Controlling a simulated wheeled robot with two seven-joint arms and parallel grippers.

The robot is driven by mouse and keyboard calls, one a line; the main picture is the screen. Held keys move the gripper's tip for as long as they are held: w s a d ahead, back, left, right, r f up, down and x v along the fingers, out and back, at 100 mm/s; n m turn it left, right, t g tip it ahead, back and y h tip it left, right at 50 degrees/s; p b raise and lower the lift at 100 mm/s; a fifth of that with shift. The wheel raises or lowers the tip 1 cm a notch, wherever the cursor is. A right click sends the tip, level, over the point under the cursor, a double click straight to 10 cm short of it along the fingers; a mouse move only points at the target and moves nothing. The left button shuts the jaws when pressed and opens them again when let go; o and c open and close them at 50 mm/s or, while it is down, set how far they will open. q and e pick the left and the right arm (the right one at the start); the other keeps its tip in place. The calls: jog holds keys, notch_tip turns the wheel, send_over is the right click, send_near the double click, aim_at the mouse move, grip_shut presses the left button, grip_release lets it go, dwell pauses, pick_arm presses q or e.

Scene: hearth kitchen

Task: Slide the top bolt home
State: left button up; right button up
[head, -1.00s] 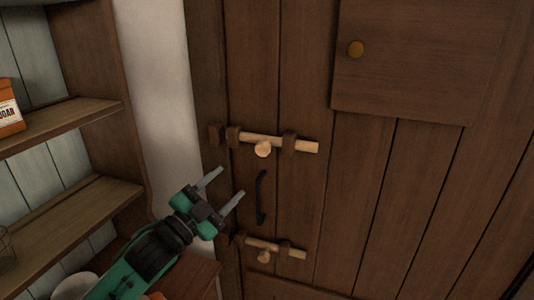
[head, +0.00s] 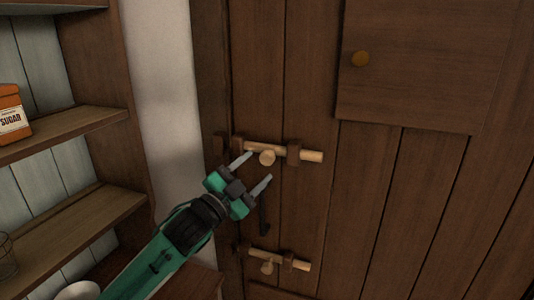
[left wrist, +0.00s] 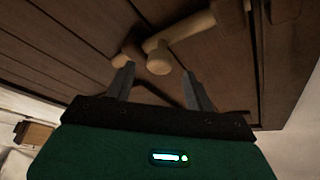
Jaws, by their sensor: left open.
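The top bolt (head: 311,156) is a pale wooden bar lying across the dark plank door, with a round knob (head: 267,158) standing out from it. Its right end sticks out past the right bracket (head: 292,152); its left end is at the left bracket (head: 237,144). A dark keeper (head: 220,143) sits just left of that, with no pale bar visible between them. My left gripper (head: 260,165) is open and empty, its fingertips just below and left of the knob. In the left wrist view the knob (left wrist: 159,62) shows between the fingertips (left wrist: 159,69); contact is unclear. My right gripper is not in view.
A lower bolt (head: 290,262) with its own knob and a dark door handle (head: 264,215) are below. A small hatch (head: 420,65) with a brass knob is at upper right. Shelves (head: 75,135) with a sugar box (head: 12,115) stand left.

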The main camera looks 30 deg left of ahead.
aim_at(264, 160)
pick_arm(q)
jog(key=p+x, duration=0.1)
jog(key=x, duration=0.2)
jog(key=shift+w+r, duration=0.25)
jog(key=shift+w, duration=0.05)
jog(key=shift+p+x, duration=0.45)
jog(key=shift+x, duration=0.3)
jog(key=shift+f, duration=0.15)
